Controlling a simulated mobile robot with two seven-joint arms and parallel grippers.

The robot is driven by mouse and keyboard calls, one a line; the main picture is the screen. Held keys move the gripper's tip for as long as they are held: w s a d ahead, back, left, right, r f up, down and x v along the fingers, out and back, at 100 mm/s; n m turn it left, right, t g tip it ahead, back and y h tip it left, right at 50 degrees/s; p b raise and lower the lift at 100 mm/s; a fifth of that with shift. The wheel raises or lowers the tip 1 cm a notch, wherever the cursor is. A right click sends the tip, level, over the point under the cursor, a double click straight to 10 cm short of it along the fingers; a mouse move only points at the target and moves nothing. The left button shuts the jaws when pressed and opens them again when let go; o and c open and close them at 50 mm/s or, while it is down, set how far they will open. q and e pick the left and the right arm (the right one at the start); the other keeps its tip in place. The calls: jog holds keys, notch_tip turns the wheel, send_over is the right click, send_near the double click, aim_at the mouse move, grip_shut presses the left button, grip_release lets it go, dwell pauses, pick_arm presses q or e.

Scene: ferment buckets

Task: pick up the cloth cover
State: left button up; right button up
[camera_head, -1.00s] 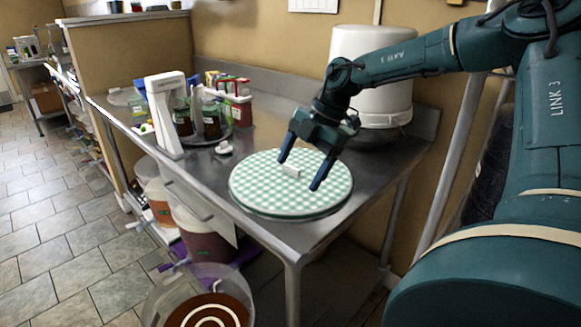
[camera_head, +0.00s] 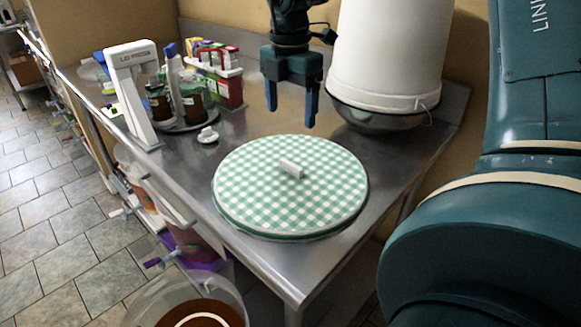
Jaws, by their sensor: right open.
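The cloth cover (camera_head: 262,193) is a round green-and-white checked disc with a small white block handle (camera_head: 292,169) at its middle. It lies flat on the steel table near the front corner. My right gripper (camera_head: 291,110) points down with its two blue fingers apart and nothing between them. In the picture it sits just above the far edge of the cover, clear of the handle. My left gripper is not in the head view.
A white upright device (camera_head: 133,95), jars (camera_head: 193,103) and a red-and-white bottle rack (camera_head: 229,85) stand at the left. An open bucket (camera_head: 190,300) sits below the table's front edge.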

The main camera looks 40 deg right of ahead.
aim_at(291, 164)
jog(key=f, duration=1.2)
jog(key=shift+s+a+f+p, duration=0.1)
jog(key=shift+s+f+p, duration=0.05)
jog(key=shift+s+p, duration=0.15)
jog(key=shift+c, duration=0.2)
jog(key=c, duration=1.1)
